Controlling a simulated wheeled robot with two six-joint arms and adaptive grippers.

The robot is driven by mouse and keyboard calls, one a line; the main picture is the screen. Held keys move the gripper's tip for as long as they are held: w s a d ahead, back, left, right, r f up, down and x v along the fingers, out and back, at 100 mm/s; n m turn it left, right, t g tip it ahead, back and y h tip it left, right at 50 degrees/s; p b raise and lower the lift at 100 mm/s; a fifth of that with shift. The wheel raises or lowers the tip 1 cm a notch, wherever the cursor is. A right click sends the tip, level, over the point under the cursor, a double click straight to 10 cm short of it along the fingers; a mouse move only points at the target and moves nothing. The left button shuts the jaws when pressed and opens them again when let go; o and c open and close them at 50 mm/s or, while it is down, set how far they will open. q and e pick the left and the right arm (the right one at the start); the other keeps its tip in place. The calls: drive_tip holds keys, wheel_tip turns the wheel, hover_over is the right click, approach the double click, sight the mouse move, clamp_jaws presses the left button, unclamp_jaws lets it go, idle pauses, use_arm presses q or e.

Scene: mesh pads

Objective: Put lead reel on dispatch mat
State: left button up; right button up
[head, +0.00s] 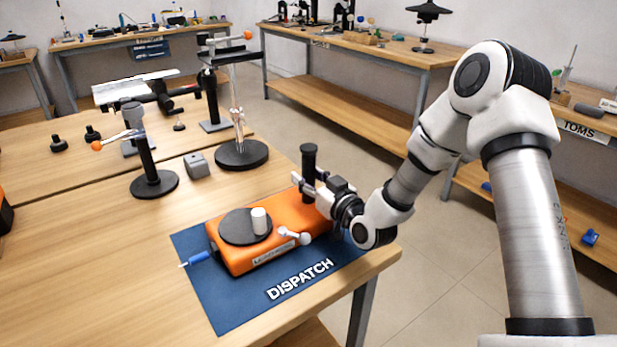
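An orange case (230,254) with a black disc (240,227), a white knob and a label looks like the lead reel. It lies on the blue dispatch mat (213,306), behind the white DISPATCH lettering. An upright black post (308,158) rises at its far right end. My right gripper (308,186) is low at that end, with its fingers around the lower part of the post. Whether the fingers press on the post is too small to tell. A blue plug-like piece (198,257) lies at the case's left side on the mat. My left gripper is out of view.
Black-based stands (155,183) (242,155) and a small grey block (196,165) stand behind the mat. The table's right edge is close to the mat. Bare tabletop (90,270) lies left. Other benches (360,45) stand behind.

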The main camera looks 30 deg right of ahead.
drive_tip(key=shift+r, duration=0.25)
drive_tip(key=shift+s, duration=0.25)
drive_tip(key=s+p, duration=0.1)
drive_tip(key=s, duration=1)
drive_tip(key=shift+s+d+p, duration=0.25)
drive_tip(key=shift+d+p, duration=0.1)
drive_tip(key=shift+d, duration=0.05)
